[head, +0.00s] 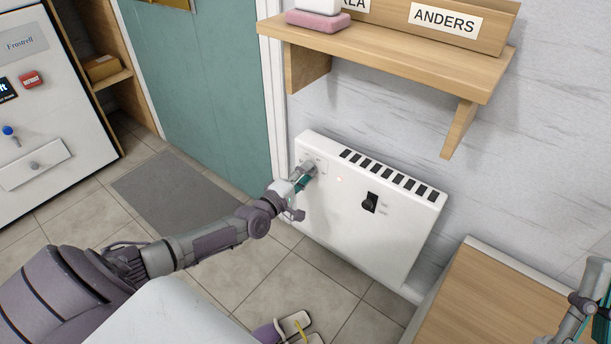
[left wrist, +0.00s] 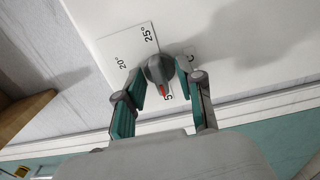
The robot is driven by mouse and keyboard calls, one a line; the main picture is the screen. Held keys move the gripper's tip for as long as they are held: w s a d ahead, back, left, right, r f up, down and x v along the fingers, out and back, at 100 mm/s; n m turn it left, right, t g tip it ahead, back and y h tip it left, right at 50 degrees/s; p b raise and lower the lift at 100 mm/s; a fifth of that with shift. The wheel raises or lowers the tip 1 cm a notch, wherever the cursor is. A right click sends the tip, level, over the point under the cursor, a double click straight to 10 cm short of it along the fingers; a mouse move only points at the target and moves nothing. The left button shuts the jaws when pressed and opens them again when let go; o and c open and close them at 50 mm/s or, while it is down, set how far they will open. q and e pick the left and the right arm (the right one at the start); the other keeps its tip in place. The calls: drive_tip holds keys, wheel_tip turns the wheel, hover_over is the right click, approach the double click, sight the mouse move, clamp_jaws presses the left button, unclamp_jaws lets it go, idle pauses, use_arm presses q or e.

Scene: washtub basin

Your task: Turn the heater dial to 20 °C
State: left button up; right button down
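The white heater (head: 350,235) hangs on the wall in the head view. Its grey dial (left wrist: 160,69) shows in the left wrist view, with a red pointer mark toward a partly hidden label that reads "5". The labels 20° (left wrist: 123,65) and 25° (left wrist: 149,33) stand on the plate beside the dial. My left gripper (head: 303,172) is at the heater's upper left corner, its fingers (left wrist: 161,76) apart on either side of the dial. I cannot tell whether they touch it. My right gripper (head: 590,303) is partly in view at the right edge.
A wooden shelf (head: 400,50) juts out above. A wooden-topped unit (head: 490,295) stands at the lower right. Slippers (head: 285,330) lie on the tiled floor.

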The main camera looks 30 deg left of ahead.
use_arm(q)
clamp_jaws()
idle(0.4)
